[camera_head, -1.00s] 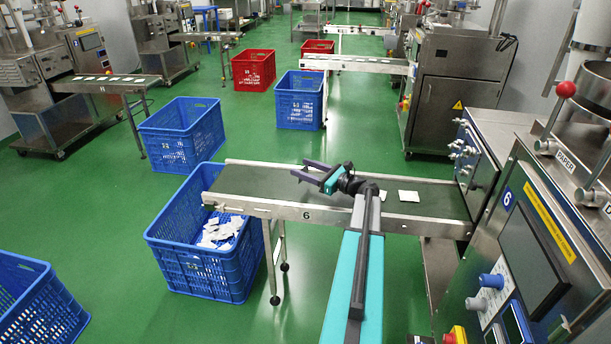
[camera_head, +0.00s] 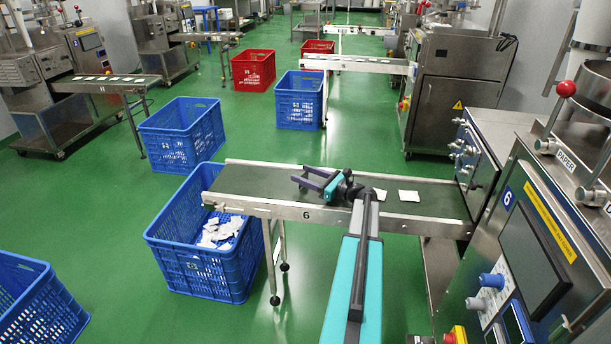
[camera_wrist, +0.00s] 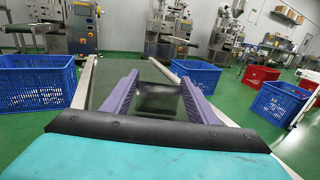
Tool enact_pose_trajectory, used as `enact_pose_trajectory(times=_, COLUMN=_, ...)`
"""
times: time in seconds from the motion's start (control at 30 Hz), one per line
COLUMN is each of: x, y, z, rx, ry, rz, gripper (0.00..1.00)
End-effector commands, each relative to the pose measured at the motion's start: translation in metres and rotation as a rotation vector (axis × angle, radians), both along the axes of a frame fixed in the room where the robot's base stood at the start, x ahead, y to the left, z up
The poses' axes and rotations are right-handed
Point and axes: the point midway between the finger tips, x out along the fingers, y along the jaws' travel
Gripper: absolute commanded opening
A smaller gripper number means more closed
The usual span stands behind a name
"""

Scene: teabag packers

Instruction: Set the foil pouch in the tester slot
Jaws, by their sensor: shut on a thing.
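My gripper (camera_head: 298,173) is over the left part of the conveyor belt, its two purple fingers pointing left in the head view. In the wrist view my gripper (camera_wrist: 160,80) has its fingers on either side of a dark grey, slightly shiny flat piece, the foil pouch (camera_wrist: 159,99), and is shut on it. The pouch lies between the fingers with the dark belt behind it. I cannot make the pouch out in the head view. I cannot pick out a tester slot in either view.
White teabag packets (camera_head: 409,196) lie on the conveyor (camera_head: 255,180) right of my gripper. A blue crate (camera_head: 205,265) with white packets stands below the belt's left end. A packing machine with a screen (camera_head: 535,250) stands at right.

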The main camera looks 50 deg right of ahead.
Motion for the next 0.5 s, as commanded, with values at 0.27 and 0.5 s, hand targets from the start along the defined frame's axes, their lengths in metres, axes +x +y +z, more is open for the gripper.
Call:
enact_pose_trajectory(times=0.27, x=0.0001, y=0.0002, z=-0.0008, rx=0.0, ry=0.0, rz=0.0, gripper=0.33)
enact_pose_trajectory(times=0.5, x=0.0001, y=0.0003, z=-0.0027, rx=0.001, ry=0.0, rz=0.0, gripper=0.72)
